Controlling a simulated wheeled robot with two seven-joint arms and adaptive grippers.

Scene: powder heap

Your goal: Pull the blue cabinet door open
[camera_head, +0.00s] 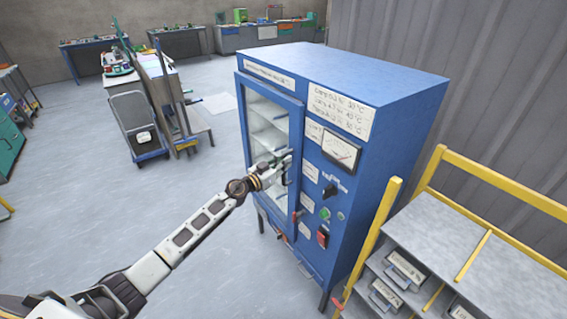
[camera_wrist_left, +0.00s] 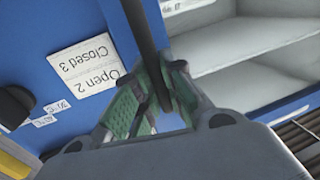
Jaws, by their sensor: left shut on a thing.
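The blue cabinet (camera_head: 395,115) stands upright in the middle of the head view. Its door (camera_head: 268,84) has a blue frame around a glass pane, with pale shelves behind. The door looks closed or nearly so; a small gap cannot be made out. My left gripper (camera_head: 284,168) is at the right side of the door, shut on the dark bar handle. In the left wrist view the handle (camera_wrist_left: 140,28) runs down between the green-padded fingers (camera_wrist_left: 152,98). My right gripper is out of view.
A panel with a gauge (camera_head: 340,150), knob and switches is right of the door. A yellow-railed shelf rack (camera_head: 440,235) stands close to the cabinet's right. A cart (camera_head: 138,125) stands farther back left. The floor (camera_head: 120,205) left of the cabinet is clear.

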